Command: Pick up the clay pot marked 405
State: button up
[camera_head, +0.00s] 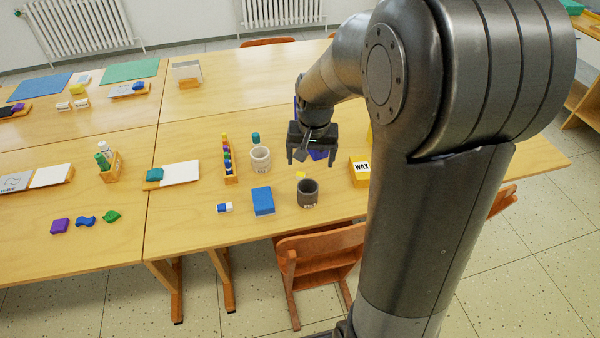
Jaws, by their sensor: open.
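Two clay pots stand on the table: a pale cream pot (261,159) and a dark grey-brown pot (308,195) nearer the table's front edge. Each has small markings low on its front, too small for me to read, so I cannot tell which one is 405. My gripper (312,158) hangs above the table with its two fingers apart, pointing down and empty. In the picture it is to the right of the cream pot and above the dark pot, apart from both. My arm covers the right part of the table.
A blue box (263,201) and a small blue-white eraser (224,208) lie left of the dark pot. A yellow WAX box (360,172) stands to its right. A rack of coloured pieces (230,166) and a teal jar (256,138) are near the cream pot. A chair (320,257) stands in front.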

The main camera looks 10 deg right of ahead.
jog(key=m+g, duration=0.1)
send_over(308, 191)
jog(key=s, duration=0.3)
notch_tip(308, 191, down, 9)
jog(key=f, duration=1.1)
jog(key=shift+w+a, duration=0.25)
jog(key=shift+a, duration=0.15)
jog(key=shift+r, duration=0.1)
jog(key=c, duration=1.2)
jog(key=shift+o, duration=0.2)
